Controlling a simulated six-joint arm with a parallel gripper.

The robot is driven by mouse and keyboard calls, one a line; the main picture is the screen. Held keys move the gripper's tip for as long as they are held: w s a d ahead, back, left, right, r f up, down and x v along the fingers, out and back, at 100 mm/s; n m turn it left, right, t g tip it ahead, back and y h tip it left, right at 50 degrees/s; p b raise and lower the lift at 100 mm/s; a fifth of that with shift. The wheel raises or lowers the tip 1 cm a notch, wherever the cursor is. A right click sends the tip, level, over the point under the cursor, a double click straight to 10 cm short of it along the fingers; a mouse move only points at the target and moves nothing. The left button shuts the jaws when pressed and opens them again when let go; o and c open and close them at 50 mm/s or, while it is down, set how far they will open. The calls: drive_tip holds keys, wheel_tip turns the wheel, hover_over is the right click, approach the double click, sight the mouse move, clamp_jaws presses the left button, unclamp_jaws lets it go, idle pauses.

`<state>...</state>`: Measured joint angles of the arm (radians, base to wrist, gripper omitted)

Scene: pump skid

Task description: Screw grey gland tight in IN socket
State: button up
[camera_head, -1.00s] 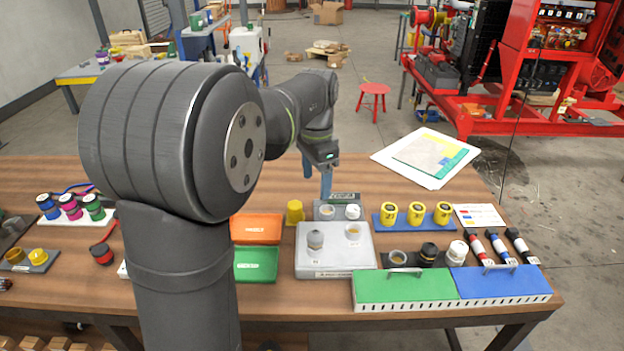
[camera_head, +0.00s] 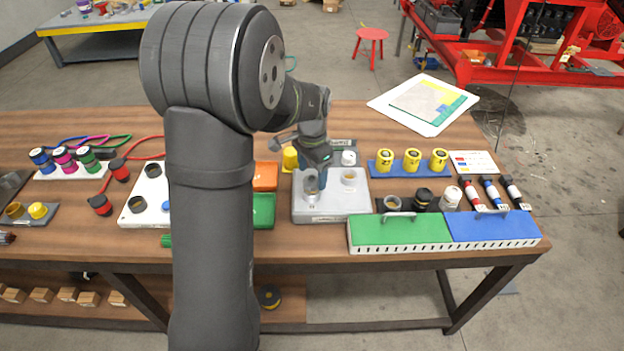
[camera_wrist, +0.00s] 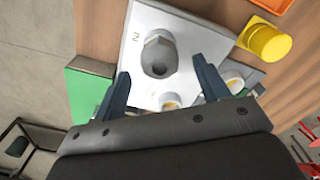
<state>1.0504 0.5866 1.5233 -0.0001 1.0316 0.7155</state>
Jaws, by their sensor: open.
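The grey gland (camera_head: 311,187) stands at the left socket position of the light grey box (camera_head: 330,209). In the wrist view the gland (camera_wrist: 159,56) has a hex-like body with a dark opening, beside printed lettering on the box (camera_wrist: 190,32) that I cannot read surely. My gripper (camera_head: 318,178) is low over the box at the gland. In the wrist view my gripper (camera_wrist: 160,78) is open, its two fingers apart on either side of the gland, not visibly touching it. How deep the gland sits in its socket is hidden.
A second round fitting (camera_head: 348,176) is on the box's right side. Behind stands a small plate with a white cap (camera_head: 349,158). A yellow cylinder (camera_head: 290,158) and orange tray (camera_head: 265,176) are left. A green lidded case (camera_head: 400,231) is at front right.

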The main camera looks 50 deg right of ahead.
sight(312, 178)
drive_tip(key=shift+f, duration=1.65)
drive_tip(key=c, duration=1)
drive_tip(key=m, duration=0.4)
drive_tip(key=shift+m, duration=0.3)
drive_tip(key=shift+c, duration=0.2)
drive_tip(key=m, duration=0.4)
drive_tip(key=shift+m, duration=0.3)
drive_tip(key=o, duration=1)
drive_tip(key=shift+o, duration=0.2)
